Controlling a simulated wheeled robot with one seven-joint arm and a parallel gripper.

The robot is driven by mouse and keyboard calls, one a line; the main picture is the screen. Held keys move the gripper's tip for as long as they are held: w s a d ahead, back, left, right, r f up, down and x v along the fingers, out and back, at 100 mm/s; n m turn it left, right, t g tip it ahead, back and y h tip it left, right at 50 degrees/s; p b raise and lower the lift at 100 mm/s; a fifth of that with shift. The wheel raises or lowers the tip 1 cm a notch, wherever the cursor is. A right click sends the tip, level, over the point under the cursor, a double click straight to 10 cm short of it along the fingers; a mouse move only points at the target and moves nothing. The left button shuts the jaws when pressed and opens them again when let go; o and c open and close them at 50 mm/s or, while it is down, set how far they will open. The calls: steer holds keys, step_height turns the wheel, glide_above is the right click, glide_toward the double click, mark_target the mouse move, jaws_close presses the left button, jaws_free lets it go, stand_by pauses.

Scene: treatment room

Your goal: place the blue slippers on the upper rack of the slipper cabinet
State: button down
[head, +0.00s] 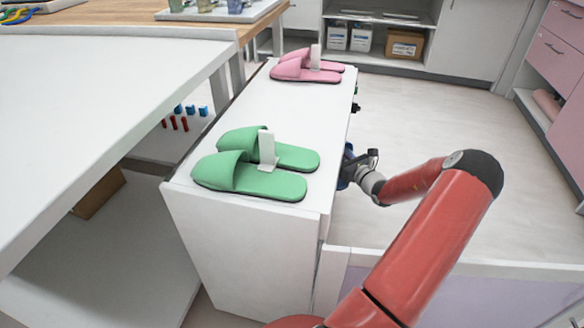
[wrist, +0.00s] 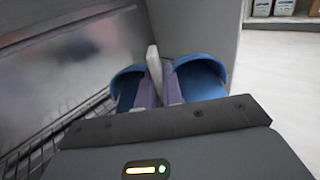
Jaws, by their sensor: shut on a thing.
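The blue slippers (wrist: 199,78) are side by side in the wrist view, toes away from me, with an upright white tab between them. My gripper (wrist: 158,100) is shut on the blue slippers at this tab; its fingertips are mostly hidden by its dark body. In the head view, my gripper (head: 362,164) is at the right side of the white slipper cabinet (head: 243,240), below its top. Only a bit of blue (head: 346,168) shows there. A wire rack (wrist: 45,150) runs along the lower left of the wrist view. I cannot tell whether the slippers touch it.
Green slippers (head: 240,178) and pink slippers (head: 290,70) stand on the cabinet top, each pair with a white tab. A white table (head: 90,100) is at the left. A low panel (head: 470,270) stands at lower right. Floor beyond my arm is clear.

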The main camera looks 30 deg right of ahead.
steer(key=w+a, duration=0.9)
steer(key=w, duration=0.1)
step_height(320, 180, down, 6)
steer(key=shift+w+a+f, duration=0.1)
steer(key=shift+w+f, duration=0.05)
steer(key=shift+f, duration=0.05)
steer(key=shift+w+a+f+p, duration=0.1)
steer(key=shift+w+f+p, duration=0.05)
steer(key=shift+f+p, duration=0.15)
steer(key=c, duration=1.5)
jaws_free()
steer(key=shift+f, duration=0.1)
steer(key=shift+c, duration=0.2)
